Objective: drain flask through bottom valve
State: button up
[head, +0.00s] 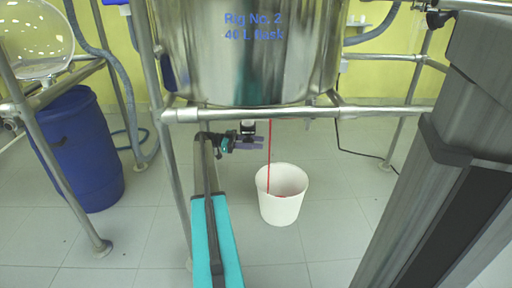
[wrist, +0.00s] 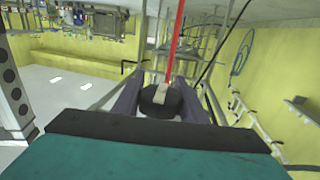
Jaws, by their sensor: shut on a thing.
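The steel vessel (head: 240,70) marked "Rig No. 2" hangs in a metal pipe frame. My gripper (head: 262,143) is below the vessel's underside, beside a thin red stream (head: 269,155). It is shut on the dark valve knob, which shows between its fingers in the wrist view (wrist: 160,101) with a pale strip across it. The red stream falls straight from under the vessel into the white bucket (head: 284,208) on the floor, and red shows inside the rim. In the wrist view, the red stream (wrist: 176,40) runs upward just behind the knob. The valve outlet is hidden.
A blue drum (head: 82,150) stands at the left, under a glass vessel (head: 35,38). The frame's front rail (head: 380,110) crosses above my gripper. A black cable (head: 355,153) lies on the floor behind the bucket. The tiled floor around the bucket is clear.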

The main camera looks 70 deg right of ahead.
jog(key=shift+s, duration=0.2)
dwell(0.3)
jog(key=o, duration=1.1)
jog(key=shift+c, duration=0.2)
jog(key=shift+w, duration=0.1)
jog(key=shift+w, duration=0.1)
